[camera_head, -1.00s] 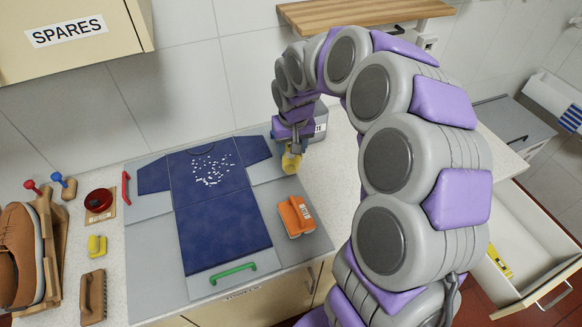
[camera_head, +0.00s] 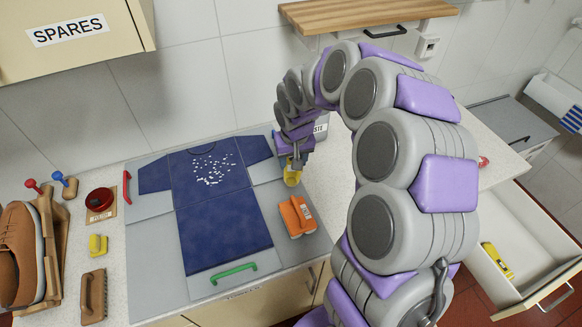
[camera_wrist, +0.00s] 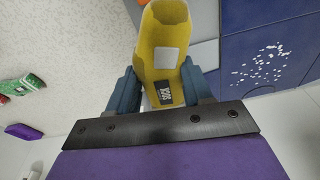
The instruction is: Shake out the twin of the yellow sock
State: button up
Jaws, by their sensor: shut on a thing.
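My gripper (camera_head: 294,163) is shut on a yellow item (camera_head: 292,177), held near the right sleeve of the blue shirt. In the wrist view the yellow item (camera_wrist: 165,45) sits between my blue fingers, with a pale square patch and a dark label; its far end runs out of the picture.
The blue shirt (camera_head: 225,225), with white flecks on its chest, lies on a grey folding board (camera_head: 155,255). An orange-handled brush (camera_head: 297,216) lies on the board's right. A red dish (camera_head: 99,200) and brown brush (camera_head: 93,296) stand left. An open drawer (camera_head: 530,270) is at right.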

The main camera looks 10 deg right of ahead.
notch_tip(320, 180, up, 18)
notch_tip(320, 180, down, 20)
jog(key=shift+s+f, duration=0.1)
jog(key=shift+s, duration=0.05)
notch_tip(320, 180, up, 20)
jog(key=shift+r, duration=0.1)
notch_tip(320, 180, down, 20)
jog(key=shift+f, duration=0.25)
jog(key=shift+r, duration=0.2)
